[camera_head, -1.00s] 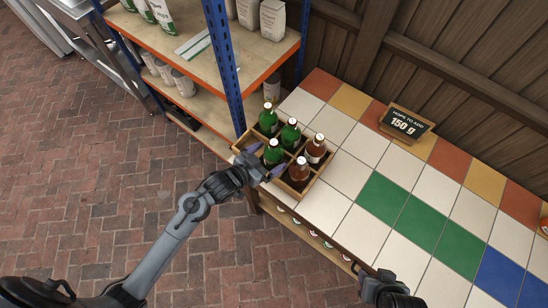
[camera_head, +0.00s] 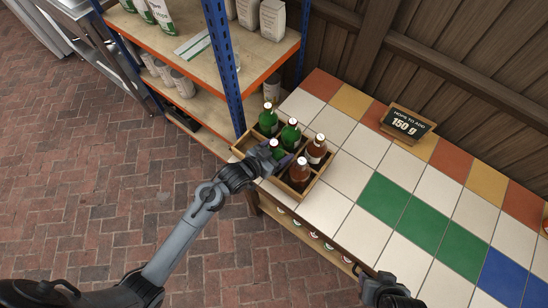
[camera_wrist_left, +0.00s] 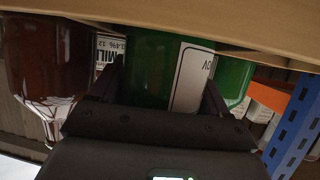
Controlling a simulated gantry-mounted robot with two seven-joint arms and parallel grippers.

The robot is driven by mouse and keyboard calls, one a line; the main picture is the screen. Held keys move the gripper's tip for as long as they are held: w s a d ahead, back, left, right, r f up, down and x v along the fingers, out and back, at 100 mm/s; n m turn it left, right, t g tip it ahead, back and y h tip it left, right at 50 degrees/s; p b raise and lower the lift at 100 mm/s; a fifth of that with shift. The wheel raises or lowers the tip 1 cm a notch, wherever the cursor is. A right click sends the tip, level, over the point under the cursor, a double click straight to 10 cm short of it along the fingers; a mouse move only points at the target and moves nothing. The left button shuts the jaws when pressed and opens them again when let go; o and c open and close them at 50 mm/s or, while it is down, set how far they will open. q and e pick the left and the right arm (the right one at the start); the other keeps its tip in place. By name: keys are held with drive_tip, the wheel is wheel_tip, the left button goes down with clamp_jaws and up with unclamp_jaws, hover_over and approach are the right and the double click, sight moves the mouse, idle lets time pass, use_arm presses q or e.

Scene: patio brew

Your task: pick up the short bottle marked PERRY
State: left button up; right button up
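A wooden crate (camera_head: 313,187) at the counter's left end holds several short bottles, green ones such as this green bottle (camera_head: 290,133) and brown ones such as this brown bottle (camera_head: 299,173). I cannot read PERRY on any of them. My left gripper (camera_head: 281,160) is at the crate's front side, over the front green bottle (camera_head: 274,148). In the left wrist view its open fingers stand either side of a green bottle (camera_wrist_left: 150,75) with a partly hidden white label; I cannot see them pressing on it. My right gripper (camera_head: 382,284) is at the counter's front edge, its fingers unclear.
A blue-posted shelf (camera_head: 225,70) with bags and cans stands just left of the crate. A sign (camera_head: 407,124) reading 150 g stands at the back of the tiled counter. The tiles right of the crate (camera_head: 400,210) are clear.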

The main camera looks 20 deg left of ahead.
use_arm(q)
drive_tip(key=c, duration=0.7)
drive_tip(key=shift+c, duration=1)
drive_tip(key=shift+r, duration=0.15)
